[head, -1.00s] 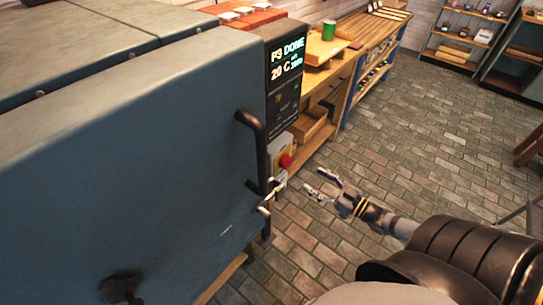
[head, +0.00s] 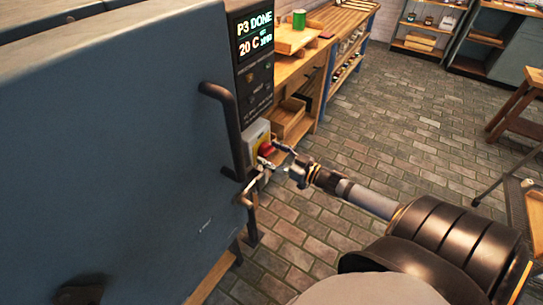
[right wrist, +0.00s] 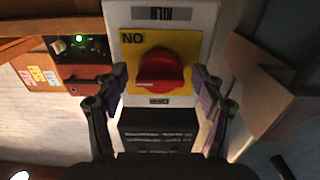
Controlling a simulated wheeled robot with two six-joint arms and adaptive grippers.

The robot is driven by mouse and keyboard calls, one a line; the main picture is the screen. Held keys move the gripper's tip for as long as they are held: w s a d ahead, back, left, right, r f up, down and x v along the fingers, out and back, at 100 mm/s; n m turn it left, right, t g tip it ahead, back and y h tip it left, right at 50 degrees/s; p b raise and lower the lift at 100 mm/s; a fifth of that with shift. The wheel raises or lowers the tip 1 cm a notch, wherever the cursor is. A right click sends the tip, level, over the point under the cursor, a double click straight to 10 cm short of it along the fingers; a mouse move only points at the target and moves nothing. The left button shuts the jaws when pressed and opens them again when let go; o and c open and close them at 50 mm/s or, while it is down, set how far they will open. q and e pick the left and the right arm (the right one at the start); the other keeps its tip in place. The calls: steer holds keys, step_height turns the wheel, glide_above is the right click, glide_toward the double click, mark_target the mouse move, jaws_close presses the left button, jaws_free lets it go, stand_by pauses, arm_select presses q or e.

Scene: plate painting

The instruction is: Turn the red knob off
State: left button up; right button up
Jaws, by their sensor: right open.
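The red knob (right wrist: 160,72) sits on a yellow plate marked "NO" on a grey switch box (right wrist: 195,14) in the right wrist view. In the head view the red knob (head: 266,149) is partly hidden by my right gripper (head: 268,156). My right gripper also shows in the right wrist view (right wrist: 159,92), open, with its two fingers on either side of the knob. I cannot tell whether the fingers touch it. My left gripper is not in view.
A large blue-grey kiln (head: 120,150) with a dark handle (head: 232,130) fills the left. Its display (head: 254,35) reads "P3 DONE" and "20 C". A wooden workbench (head: 290,70) stands behind the switch box. The brick floor (head: 400,140) to the right is mostly open.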

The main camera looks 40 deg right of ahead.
steer(key=shift+c, duration=0.4)
steer(key=c, duration=1)
steer(key=shift+c, duration=0.2)
steer(key=shift+n, duration=0.3)
steer(key=shift+d+r+n+p, duration=0.1)
steer(key=shift+n+p, duration=1.65)
steer(key=shift+n, duration=2.55)
steer(key=shift+d+n+p, duration=0.1)
steer(key=shift+n+p, duration=1.6)
steer(key=shift+n, duration=2.6)
